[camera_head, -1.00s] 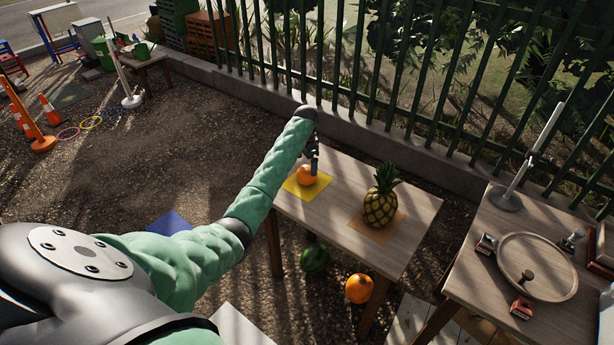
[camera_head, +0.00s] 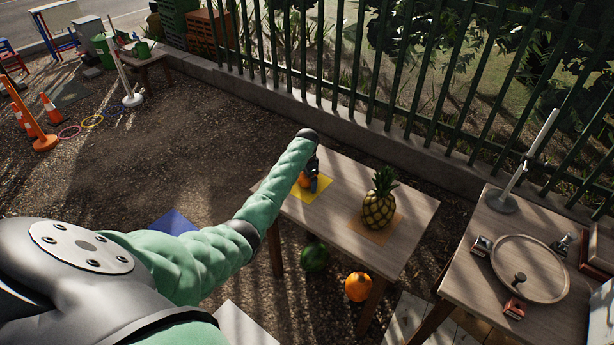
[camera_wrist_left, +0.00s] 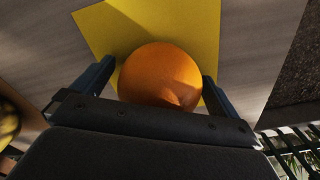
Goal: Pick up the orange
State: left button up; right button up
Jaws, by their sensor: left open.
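The orange (camera_head: 303,180) sits on a yellow square (camera_head: 323,187) on the wooden table (camera_head: 345,172). In the head view my left gripper (camera_head: 309,183) is down at the orange and partly hides it. In the left wrist view the orange (camera_wrist_left: 160,76) lies between the two open fingers of the gripper (camera_wrist_left: 157,84), with the yellow square (camera_wrist_left: 180,25) behind it. A thin gap shows by the left finger; on the right, the finger is very close, and I cannot tell if it touches. My right gripper is not in view.
A pineapple (camera_head: 379,203) stands on an orange square on the same table. A watermelon (camera_head: 314,257) and a pumpkin-like orange fruit (camera_head: 358,287) lie on the ground below. A second table (camera_head: 478,262) with a round tray (camera_head: 533,268) stands right. A green fence (camera_head: 400,85) runs behind.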

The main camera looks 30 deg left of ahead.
pick_arm(q)
jog(key=shift+c, duration=0.5)
jog(key=c, duration=1.1)
jog(key=shift+c, duration=0.2)
jog(key=shift+r, duration=0.1)
